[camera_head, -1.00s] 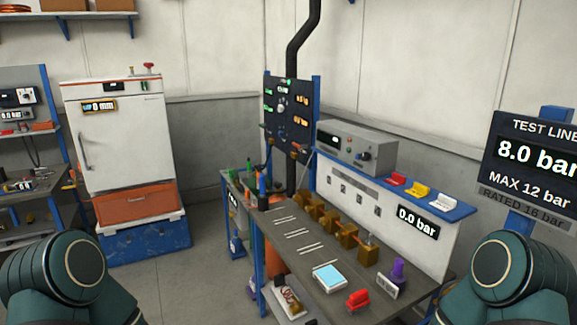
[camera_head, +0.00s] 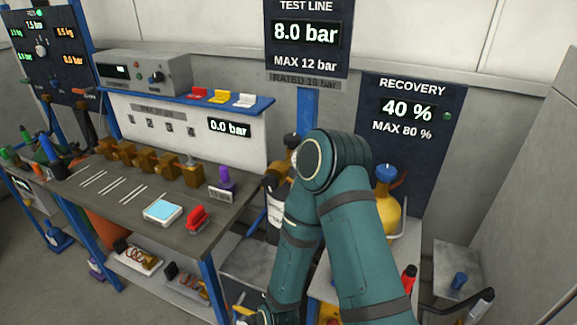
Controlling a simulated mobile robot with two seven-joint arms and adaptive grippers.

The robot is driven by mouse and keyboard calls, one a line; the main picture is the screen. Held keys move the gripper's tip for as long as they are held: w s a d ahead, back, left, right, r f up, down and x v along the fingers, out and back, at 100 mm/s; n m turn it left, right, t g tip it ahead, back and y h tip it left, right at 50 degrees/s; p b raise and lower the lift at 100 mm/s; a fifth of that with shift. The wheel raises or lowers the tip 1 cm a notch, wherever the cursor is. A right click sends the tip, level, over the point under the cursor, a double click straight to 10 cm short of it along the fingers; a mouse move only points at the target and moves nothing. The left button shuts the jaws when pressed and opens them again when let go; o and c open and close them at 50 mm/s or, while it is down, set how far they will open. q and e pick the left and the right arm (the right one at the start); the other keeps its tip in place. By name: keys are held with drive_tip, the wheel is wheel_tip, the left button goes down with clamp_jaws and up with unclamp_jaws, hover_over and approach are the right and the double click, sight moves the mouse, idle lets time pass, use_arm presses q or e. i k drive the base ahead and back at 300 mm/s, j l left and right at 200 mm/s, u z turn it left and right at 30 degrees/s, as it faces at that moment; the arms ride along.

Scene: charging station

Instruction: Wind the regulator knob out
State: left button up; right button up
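I cannot tell for certain which part is the regulator knob. A brass-coloured fitting (camera_head: 277,178) sits on a dark bottle with a white label (camera_head: 277,215), right of the workbench and below the TEST LINE sign (camera_head: 308,35), which reads 8.0 bar. My teal arm, apparently the right one, hides part of this fitting. A yellow bottle (camera_head: 385,215) with a blue top (camera_head: 386,173) stands behind the arm on its right. My arm bends at an elbow in mid-picture and runs down to the bottom edge.
The workbench (camera_head: 110,200) at left bears several brass blocks, a red clip (camera_head: 198,218), a light blue pad (camera_head: 162,211) and a 0.0 bar display (camera_head: 229,127). The RECOVERY sign (camera_head: 408,110) reads 40 %.

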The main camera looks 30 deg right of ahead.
sight(269, 182)
drive_tip(key=z, duration=0.95)
